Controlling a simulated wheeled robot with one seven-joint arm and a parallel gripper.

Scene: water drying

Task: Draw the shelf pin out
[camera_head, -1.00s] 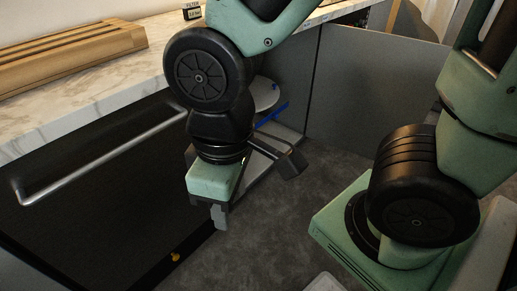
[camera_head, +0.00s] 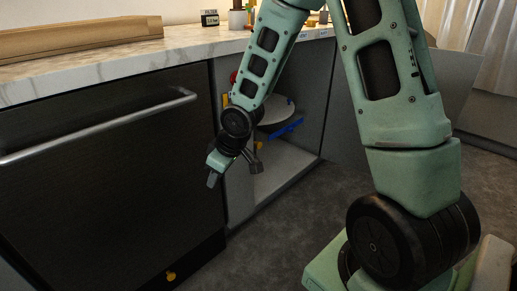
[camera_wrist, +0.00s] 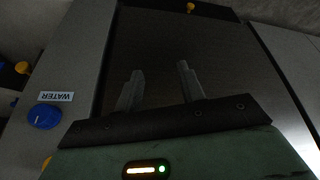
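My gripper (camera_head: 213,180) hangs in front of the open cabinet's left edge, beside the dark appliance door. In the wrist view its two fingers (camera_wrist: 159,78) stand apart with nothing between them. A shelf pin cannot be told for certain. A small yellow piece (camera_head: 259,146) shows inside the cabinet behind my wrist, partly hidden. In the wrist view a yellow knob-like piece (camera_wrist: 22,67) sits at the far left, left of the fingers. A blue knob (camera_wrist: 44,117) is below it, beside a label reading WATER (camera_wrist: 56,96).
The dark appliance door (camera_head: 100,170) has a long metal handle (camera_head: 110,125). Another yellow piece (camera_head: 171,275) is low at its base. The cabinet holds a pale round plate-like thing (camera_head: 277,112) and a blue bar (camera_head: 287,129). A marble counter (camera_head: 120,61) runs above. Grey floor is open in front.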

